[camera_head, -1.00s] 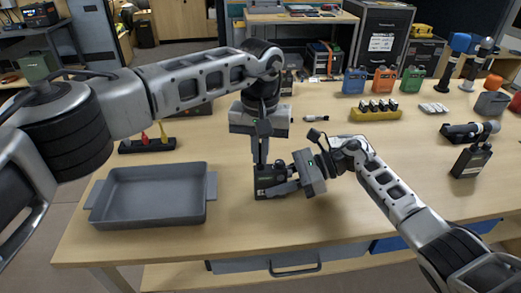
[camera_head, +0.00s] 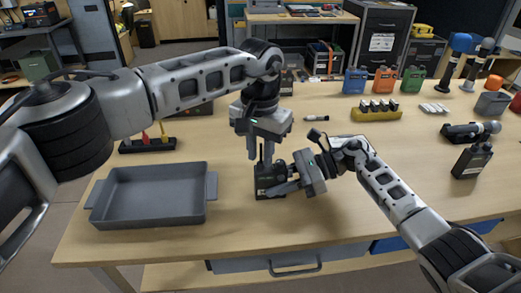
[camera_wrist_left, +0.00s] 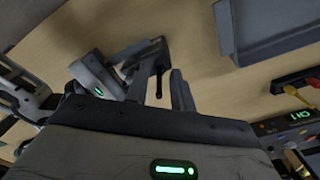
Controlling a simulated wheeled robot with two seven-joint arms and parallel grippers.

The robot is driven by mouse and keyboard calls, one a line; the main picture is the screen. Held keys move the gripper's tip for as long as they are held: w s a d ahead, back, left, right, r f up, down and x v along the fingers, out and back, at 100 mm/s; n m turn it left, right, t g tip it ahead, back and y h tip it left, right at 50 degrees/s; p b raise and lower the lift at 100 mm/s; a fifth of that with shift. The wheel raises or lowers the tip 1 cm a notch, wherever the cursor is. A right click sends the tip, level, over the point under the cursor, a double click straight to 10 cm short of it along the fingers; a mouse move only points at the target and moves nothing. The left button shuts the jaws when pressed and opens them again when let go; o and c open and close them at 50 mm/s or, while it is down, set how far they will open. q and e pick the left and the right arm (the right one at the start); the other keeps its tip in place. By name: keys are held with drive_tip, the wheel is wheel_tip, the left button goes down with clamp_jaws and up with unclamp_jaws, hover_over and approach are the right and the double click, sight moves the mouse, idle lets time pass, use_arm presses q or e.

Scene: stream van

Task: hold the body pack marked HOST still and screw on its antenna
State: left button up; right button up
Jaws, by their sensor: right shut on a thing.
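My left gripper (camera_head: 260,155) points down over the pack. Its two fingers are apart, one on each side of the antenna, with gaps visible in the wrist view. How far the antenna is threaded is hidden.
A grey tray (camera_head: 150,222) lies left of the pack. A black holder (camera_head: 147,146) with red and yellow items stands behind it. A yellow battery block (camera_head: 376,115) and another dark pack with antenna (camera_head: 472,160) are to the right. The front of the table is clear.

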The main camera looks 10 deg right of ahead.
use_arm(q)
drive_tip(key=n, duration=0.4)
idle(0.4)
drive_tip(key=n, duration=0.2)
drive_tip(key=shift+d+n, duration=0.1)
drive_tip(key=shift+n, duration=1)
drive_tip(key=n, duration=0.4)
clamp_jaws()
